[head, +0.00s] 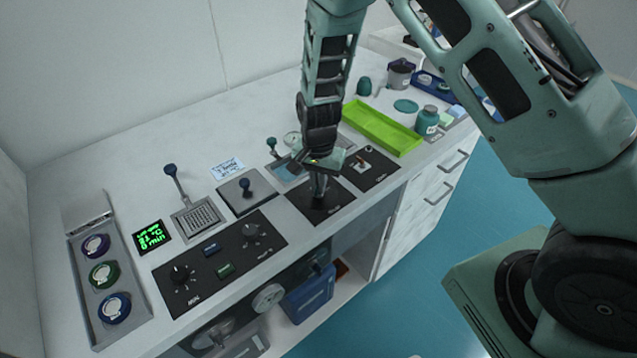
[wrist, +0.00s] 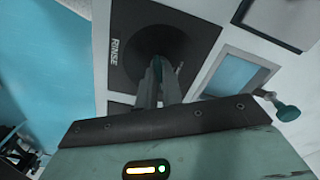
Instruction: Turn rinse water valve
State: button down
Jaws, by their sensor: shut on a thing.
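The rinse valve sits on a black square plate (head: 335,205) near the front edge of the bench, in the middle of the head view. In the wrist view the plate (wrist: 122,70) bears the label RINSE. My gripper (head: 319,192) reaches down onto the middle of this plate, and its fingers are shut on the valve handle. The fingers (wrist: 158,82) also show in the wrist view, with a sliver of dark green handle between them. Most of the handle is hidden by the fingers.
Right of the plate is another black plate with a small lever (head: 366,165). A lime green tray (head: 382,128) lies behind it. A blue-green tap knob (wrist: 288,112) stands beside a basin (wrist: 236,74).

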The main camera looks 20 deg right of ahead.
jog(key=n+b, duration=0.1)
jog(key=n, duration=0.5)
jog(key=n+b, duration=0.1)
jog(key=n, duration=0.4)
jog(key=shift+n, duration=0.4)
dwell(0.3)
jog(key=c, duration=1.6)
grip_release()
jog(key=shift+o, duration=0.2)
jog(key=shift+r, duration=0.15)
notch_tip(320, 180, up, 17)
jog(key=b, duration=0.2)
